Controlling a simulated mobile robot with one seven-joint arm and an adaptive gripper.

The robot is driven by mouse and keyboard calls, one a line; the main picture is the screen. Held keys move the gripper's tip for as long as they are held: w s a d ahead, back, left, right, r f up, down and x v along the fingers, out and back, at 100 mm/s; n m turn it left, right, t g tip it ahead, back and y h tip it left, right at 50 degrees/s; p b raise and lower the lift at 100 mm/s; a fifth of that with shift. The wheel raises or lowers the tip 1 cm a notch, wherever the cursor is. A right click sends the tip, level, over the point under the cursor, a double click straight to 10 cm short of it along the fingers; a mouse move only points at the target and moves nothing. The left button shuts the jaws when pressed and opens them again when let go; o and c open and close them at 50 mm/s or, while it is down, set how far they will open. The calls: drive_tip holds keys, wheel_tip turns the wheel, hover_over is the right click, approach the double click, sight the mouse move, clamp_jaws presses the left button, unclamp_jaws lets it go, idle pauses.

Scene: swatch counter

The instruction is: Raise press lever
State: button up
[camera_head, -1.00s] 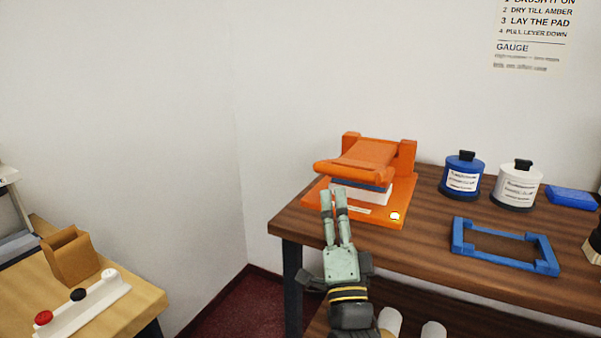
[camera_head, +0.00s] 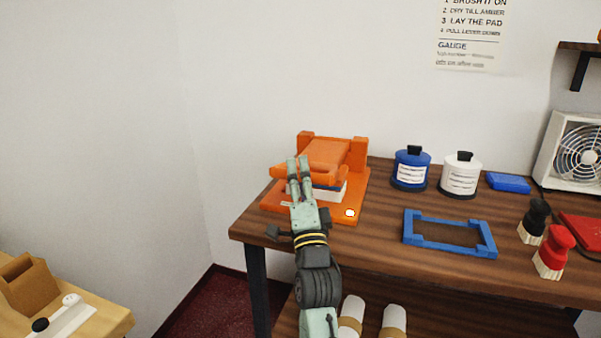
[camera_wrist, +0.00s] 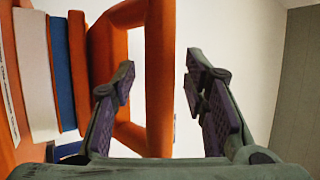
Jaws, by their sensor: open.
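The orange press (camera_head: 356,180) stands on the left end of the wooden counter. Its lever (camera_head: 325,155) lies low, over a stack with a blue layer (camera_head: 331,185) and a white block. My gripper (camera_head: 299,163) is at the press's front left, its fingers covering part of the lever's front bar. In the wrist view, my gripper (camera_wrist: 165,90) is open, with the lever's orange bar (camera_wrist: 159,75) between its two fingers. The bar is nearer the left finger; I cannot tell whether it touches. A small lit spot (camera_head: 350,212) shows on the press base.
A blue frame (camera_head: 450,249) lies right of the press. A blue jar (camera_head: 410,169) and a white jar (camera_head: 460,175) stand behind it. Brushes and a fan (camera_head: 575,150) are farther right. A lower shelf holds pale rolls (camera_head: 393,320).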

drive_tip(key=shift+c, duration=0.2)
clamp_jaws()
idle(0.4)
idle(0.3)
